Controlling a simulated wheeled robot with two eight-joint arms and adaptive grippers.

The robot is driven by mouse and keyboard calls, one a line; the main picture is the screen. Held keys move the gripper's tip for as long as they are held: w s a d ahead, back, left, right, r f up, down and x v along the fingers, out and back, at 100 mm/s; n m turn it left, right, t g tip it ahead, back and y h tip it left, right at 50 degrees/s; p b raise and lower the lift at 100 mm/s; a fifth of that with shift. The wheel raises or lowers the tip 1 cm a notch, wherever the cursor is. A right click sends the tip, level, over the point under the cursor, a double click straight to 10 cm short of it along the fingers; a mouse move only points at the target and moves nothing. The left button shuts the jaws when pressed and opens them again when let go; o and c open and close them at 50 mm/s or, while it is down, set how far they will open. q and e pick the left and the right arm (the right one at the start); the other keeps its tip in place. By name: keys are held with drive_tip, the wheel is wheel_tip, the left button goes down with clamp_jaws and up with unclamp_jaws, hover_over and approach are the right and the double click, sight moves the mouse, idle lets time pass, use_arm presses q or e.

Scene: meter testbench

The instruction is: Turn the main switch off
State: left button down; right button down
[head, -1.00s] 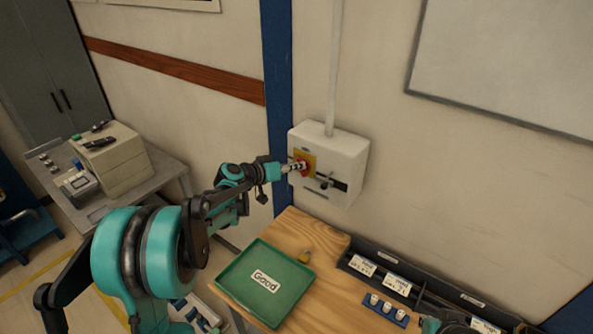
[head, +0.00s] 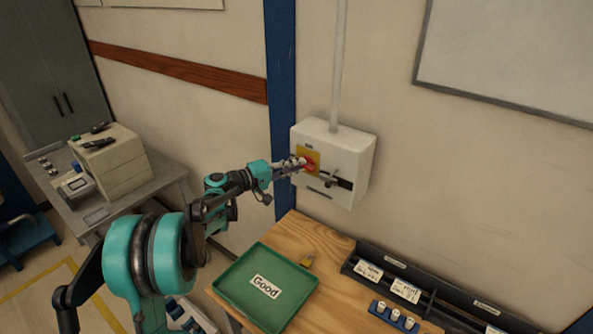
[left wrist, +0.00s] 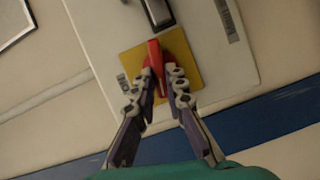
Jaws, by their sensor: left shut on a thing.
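The main switch is a red rotary handle (head: 311,167) on a yellow plate (head: 314,156). It sits on the front of a white box (head: 345,150) on the wall. My left gripper (head: 301,163) is at the handle, its arm reaching in from the left. In the left wrist view the red handle (left wrist: 155,58) stands between the two fingers, over the yellow plate (left wrist: 186,52). My left gripper (left wrist: 159,85) is shut on the handle, which is partly hidden by the fingers. My right gripper is not in view.
Below the box is a wooden table (head: 300,234) with a green tray (head: 228,284) labelled "Good". A dark rack (head: 418,277) with labels and a blue holder (head: 392,315) with small white pieces lie to the right. A dark lever (head: 331,181) sits beside the switch.

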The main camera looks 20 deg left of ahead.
use_arm(q)
drive_tip(key=shift+f+n+t+b, duration=0.25)
drive_tip(key=shift+n+b, duration=0.35)
drive_tip(key=shift+n, duration=0.4)
drive_tip(key=shift+r, duration=0.1)
drive_tip(key=c, duration=1.6)
unclamp_jaws()
drive_tip(key=shift+o, duration=0.2)
drive_tip(key=v, duration=1.2)
drive_tip(key=shift+a+f, duration=0.15)
drive_tip(key=shift+f, duration=0.15)
drive_tip(key=shift+w+h, duration=0.1)
drive_tip(key=shift+h, duration=0.2)
